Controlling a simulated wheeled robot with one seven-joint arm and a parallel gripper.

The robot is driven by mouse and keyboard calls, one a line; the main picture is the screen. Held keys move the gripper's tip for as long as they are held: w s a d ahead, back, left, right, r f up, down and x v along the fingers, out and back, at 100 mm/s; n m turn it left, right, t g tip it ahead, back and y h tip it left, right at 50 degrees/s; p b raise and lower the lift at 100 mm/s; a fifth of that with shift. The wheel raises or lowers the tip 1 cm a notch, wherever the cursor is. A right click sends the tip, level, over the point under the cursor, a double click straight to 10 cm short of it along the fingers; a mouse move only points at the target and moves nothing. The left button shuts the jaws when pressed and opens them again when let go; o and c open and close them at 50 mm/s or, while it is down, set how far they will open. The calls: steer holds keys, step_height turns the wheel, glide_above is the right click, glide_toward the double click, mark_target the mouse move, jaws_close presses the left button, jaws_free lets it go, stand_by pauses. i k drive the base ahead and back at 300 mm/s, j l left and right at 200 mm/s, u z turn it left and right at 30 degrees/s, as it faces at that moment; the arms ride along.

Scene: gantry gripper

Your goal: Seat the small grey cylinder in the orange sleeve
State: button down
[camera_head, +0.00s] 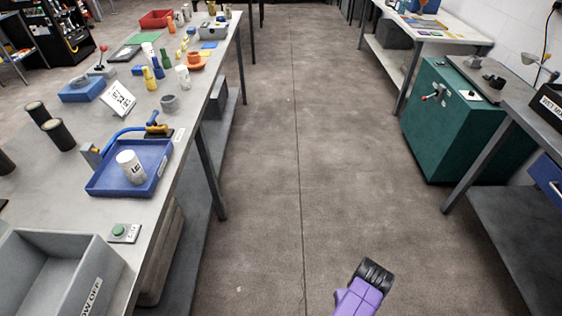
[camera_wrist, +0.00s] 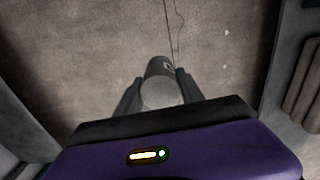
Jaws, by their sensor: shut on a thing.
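My gripper (camera_wrist: 161,80) is shut on a small grey cylinder (camera_wrist: 160,96) in the wrist view. The cylinder's pale round end faces the camera, and its darker side carries a small mark. In the head view my gripper (camera_head: 375,272) hangs over the open floor at the bottom, right of centre; the cylinder cannot be made out there. An orange round piece (camera_head: 194,64), which looks like the sleeve, stands on the left workbench toward its far end. It is far from my gripper, and its opening is too small to see clearly.
The long workbench (camera_head: 55,205) on the left holds a blue tray (camera_head: 107,188) with a white cylinder, a grey bin (camera_head: 100,285), a green button (camera_head: 119,230) and several loose parts. A green cabinet (camera_head: 430,135) stands right. The floor aisle (camera_head: 290,150) between is clear.

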mark_target(194, 62)
steer(key=i+z, duration=0.3)
steer(key=i, duration=1.15)
steer(key=i+u, duration=0.2)
steer(key=i, duration=0.3)
steer(key=i+l+u, duration=0.15)
steer(key=i, duration=0.4)
steer(key=i+l+u, duration=0.2)
steer(key=i, duration=0.3)
steer(key=i+l+u, duration=0.3)
steer(key=i+u, duration=0.2)
steer(key=i+l+u, duration=0.6)
steer(key=l+u, duration=0.35)
steer(key=l, duration=0.1)
